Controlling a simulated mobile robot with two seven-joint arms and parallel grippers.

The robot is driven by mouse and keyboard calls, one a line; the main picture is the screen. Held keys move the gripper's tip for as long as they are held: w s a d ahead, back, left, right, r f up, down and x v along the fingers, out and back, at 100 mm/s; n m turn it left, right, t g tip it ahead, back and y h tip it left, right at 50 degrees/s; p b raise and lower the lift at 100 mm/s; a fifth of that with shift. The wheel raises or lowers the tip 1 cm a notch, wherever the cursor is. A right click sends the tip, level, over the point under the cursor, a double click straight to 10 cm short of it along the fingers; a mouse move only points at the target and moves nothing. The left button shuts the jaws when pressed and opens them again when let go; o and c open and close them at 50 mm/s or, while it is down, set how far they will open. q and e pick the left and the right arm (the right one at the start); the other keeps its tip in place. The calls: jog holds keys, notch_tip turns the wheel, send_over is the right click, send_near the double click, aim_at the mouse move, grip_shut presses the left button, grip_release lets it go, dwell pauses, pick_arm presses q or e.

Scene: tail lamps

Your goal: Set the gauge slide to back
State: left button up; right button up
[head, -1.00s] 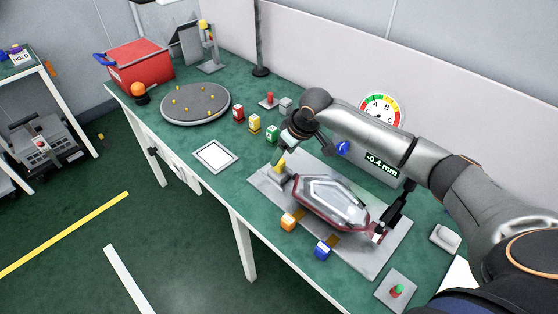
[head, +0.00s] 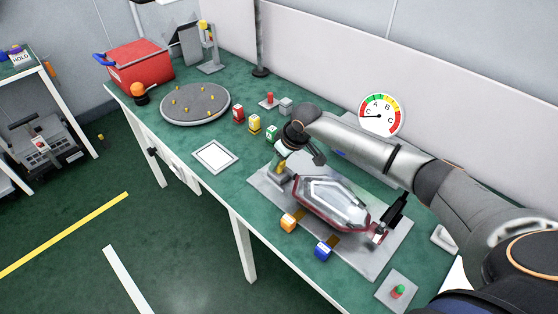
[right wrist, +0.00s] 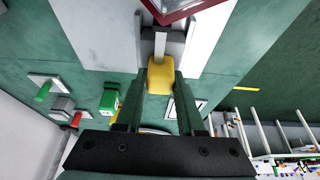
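The gauge slide has a yellow knob (head: 279,167) on a grey block at the left end of the fixture plate (head: 380,262). In the right wrist view the knob (right wrist: 161,76) sits at the end of a grey bar (right wrist: 160,44). My right gripper (head: 282,162) is over the knob, pointing down. In the right wrist view its two fingers (right wrist: 162,80) stand apart on either side of the knob, very close to it; firm contact cannot be made out. The red-edged tail lamp (head: 335,203) lies on the plate beside the slide. My left gripper is not in view.
A round dial (head: 380,114) stands behind my right arm. Red, yellow and green (head: 271,132) blocks stand behind the gripper. A white-faced panel (head: 214,156) lies to the left.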

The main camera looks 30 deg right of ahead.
grip_shut()
dwell(0.9)
